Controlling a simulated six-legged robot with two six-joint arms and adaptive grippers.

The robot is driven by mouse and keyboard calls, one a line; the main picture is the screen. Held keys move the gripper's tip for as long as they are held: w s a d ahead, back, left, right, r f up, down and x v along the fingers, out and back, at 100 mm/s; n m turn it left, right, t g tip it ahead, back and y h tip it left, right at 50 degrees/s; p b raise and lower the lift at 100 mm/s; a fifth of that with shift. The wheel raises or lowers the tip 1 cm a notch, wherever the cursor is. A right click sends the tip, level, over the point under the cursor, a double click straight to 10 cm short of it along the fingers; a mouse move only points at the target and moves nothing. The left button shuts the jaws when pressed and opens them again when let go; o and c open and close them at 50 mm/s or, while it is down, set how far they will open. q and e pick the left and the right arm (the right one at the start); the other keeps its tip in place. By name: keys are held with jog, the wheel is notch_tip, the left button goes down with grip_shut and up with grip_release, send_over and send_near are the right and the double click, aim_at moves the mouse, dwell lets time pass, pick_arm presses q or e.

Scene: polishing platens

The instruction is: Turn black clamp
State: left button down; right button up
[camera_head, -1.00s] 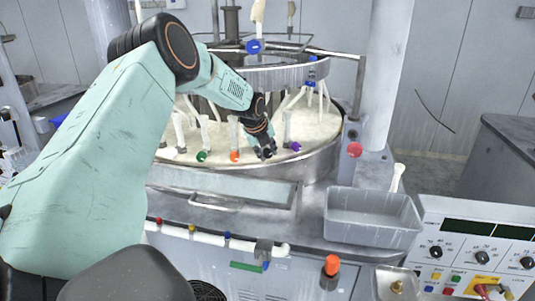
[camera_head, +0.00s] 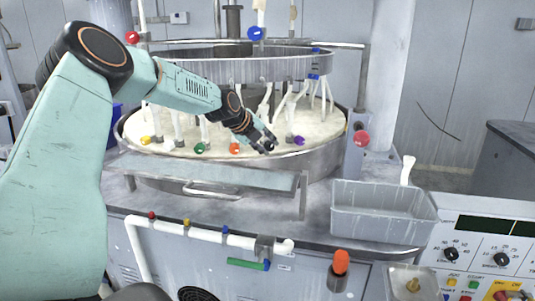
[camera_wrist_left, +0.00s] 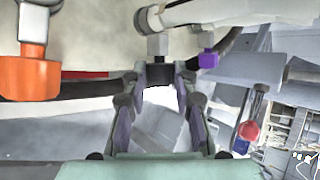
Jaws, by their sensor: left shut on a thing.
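The black clamp (camera_wrist_left: 157,75) sits on a white pipe's lower fitting, between the fingers of my left gripper (camera_wrist_left: 160,88) in the left wrist view. In the head view my left gripper (camera_head: 265,143) reaches down from the left to the basin's front edge and is shut on the black clamp, which the fingers largely hide. The orange clamp (camera_head: 235,148) is just left of the gripper and the purple clamp (camera_head: 299,141) just right. The orange clamp (camera_wrist_left: 30,76) and purple clamp (camera_wrist_left: 208,58) flank it in the wrist view too. My right gripper is out of view.
The round basin (camera_head: 322,158) holds pale slurry, with a metal ring (camera_head: 290,68) above. Green (camera_head: 199,148) and yellow (camera_head: 146,139) clamps hang farther left. A grey bin (camera_head: 383,222) and control panel (camera_head: 480,262) stand at the front right. A red knob (camera_head: 361,139) is right of the basin.

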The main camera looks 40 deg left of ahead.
pick_arm(q)
jog(key=shift+a+r, duration=0.1)
jog(key=shift+r, duration=0.05)
dwell(0.3)
jog(key=c, duration=1.4)
grip_release()
jog(key=o, duration=0.4)
jog(key=shift+s+r, duration=0.1)
jog(key=shift+s, duration=0.2)
jog(key=shift+c, duration=0.2)
jog(key=shift+w, duration=0.1)
